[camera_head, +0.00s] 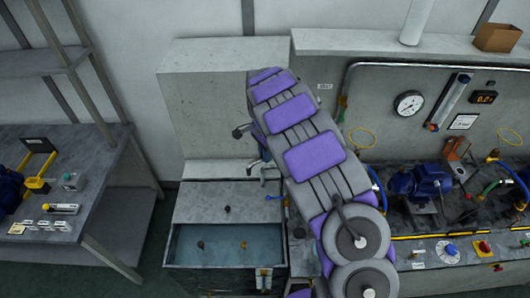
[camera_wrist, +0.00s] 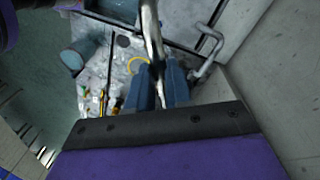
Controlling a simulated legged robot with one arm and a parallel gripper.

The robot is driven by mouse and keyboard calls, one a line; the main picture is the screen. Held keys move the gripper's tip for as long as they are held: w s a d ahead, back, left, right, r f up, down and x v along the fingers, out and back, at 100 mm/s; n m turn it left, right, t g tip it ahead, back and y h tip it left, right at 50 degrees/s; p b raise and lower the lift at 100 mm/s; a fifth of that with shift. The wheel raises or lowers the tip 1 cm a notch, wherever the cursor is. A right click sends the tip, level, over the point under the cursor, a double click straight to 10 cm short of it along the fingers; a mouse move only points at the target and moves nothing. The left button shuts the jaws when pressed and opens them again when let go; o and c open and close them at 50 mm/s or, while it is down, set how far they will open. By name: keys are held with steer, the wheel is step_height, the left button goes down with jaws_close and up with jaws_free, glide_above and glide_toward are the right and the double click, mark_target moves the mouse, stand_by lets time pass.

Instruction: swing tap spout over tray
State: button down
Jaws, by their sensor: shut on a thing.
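My gripper shows in the wrist view (camera_wrist: 158,88), its two blue-grey fingers shut on a shiny curved metal tube, the tap spout (camera_wrist: 150,30). The spout runs up out of the top of that view. In the head view my purple and grey arm covers most of the spout and the tap. A small blue lever (camera_head: 275,197) shows beside the arm. A grey basin with a bluish inside (camera_head: 185,246) lies left of the arm; it looks like the tray.
A pale block (camera_head: 205,105) stands behind the basin. A shelf bench (camera_head: 100,165) with small tools stands at the left. A bent metal handle (camera_wrist: 208,50) is close right of my gripper.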

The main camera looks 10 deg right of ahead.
stand_by(0.5)
steer(key=s+d+n+b, duration=0.2)
steer(key=s+d+n, duration=0.5)
steer(key=n, duration=0.5)
steer(key=w+d+n+t+p, duration=0.1)
steer(key=w+d+n+p, duration=0.2)
steer(key=d+n, duration=0.7)
steer(key=shift+w+d+r+n, duration=0.25)
steer(key=shift+w+n, duration=0.1)
steer(key=shift+n, duration=0.65)
steer(key=shift+t, duration=0.3)
steer(key=c, duration=1.1)
jaws_free()
steer(key=shift+w+f, duration=0.15)
steer(key=shift+o, duration=0.2)
